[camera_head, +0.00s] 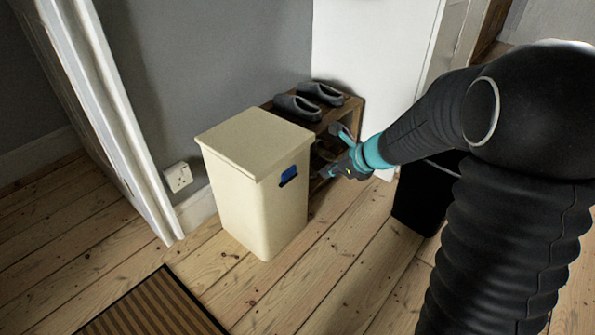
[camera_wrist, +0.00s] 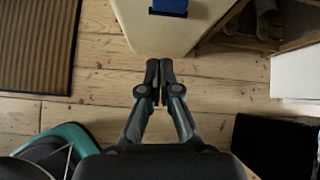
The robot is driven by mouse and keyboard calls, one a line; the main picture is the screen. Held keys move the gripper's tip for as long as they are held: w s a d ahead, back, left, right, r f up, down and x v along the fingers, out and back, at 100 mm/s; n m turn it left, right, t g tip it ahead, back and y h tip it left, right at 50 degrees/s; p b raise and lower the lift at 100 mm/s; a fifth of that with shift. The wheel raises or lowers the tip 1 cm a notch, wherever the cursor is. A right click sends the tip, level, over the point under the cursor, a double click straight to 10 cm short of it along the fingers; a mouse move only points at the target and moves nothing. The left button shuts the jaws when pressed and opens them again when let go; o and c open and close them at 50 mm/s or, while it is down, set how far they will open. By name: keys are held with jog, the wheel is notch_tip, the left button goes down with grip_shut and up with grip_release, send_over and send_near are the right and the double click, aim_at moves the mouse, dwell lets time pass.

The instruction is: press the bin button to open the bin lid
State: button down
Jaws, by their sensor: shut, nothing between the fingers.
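A cream bin (camera_head: 245,200) stands upright on the floorboards, its flat lid (camera_head: 255,138) closed. A blue button (camera_head: 288,175) is high on its right-hand front face. In the wrist view the bin (camera_wrist: 160,35) is at the top, with the blue button (camera_wrist: 169,7) cut by the upper edge. My gripper (camera_head: 326,175) is to the right of the bin, apart from the button. In the wrist view my gripper's fingertips (camera_wrist: 159,64) are together and empty, below the bin's edge.
A wooden shoe rack (camera_head: 350,112) with grey slippers (camera_head: 298,107) stands behind the bin. A black box (camera_head: 425,195) is on the right. A striped mat (camera_head: 150,308) lies in front; a wall socket (camera_head: 178,177) is on the left. Bare floor lies between the mat and the black box.

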jog(key=shift+w+d+f+m, duration=0.1)
jog(key=shift+w+f+m, duration=0.75)
jog(key=shift+f, duration=0.2)
jog(key=b, duration=0.2)
send_near(291, 176)
jog(key=s+f+x, duration=0.1)
jog(key=x, duration=0.4)
jog(key=shift+w+a+r, duration=0.1)
jog(key=shift+w+a, duration=0.3)
jog(key=shift+w, duration=0.3)
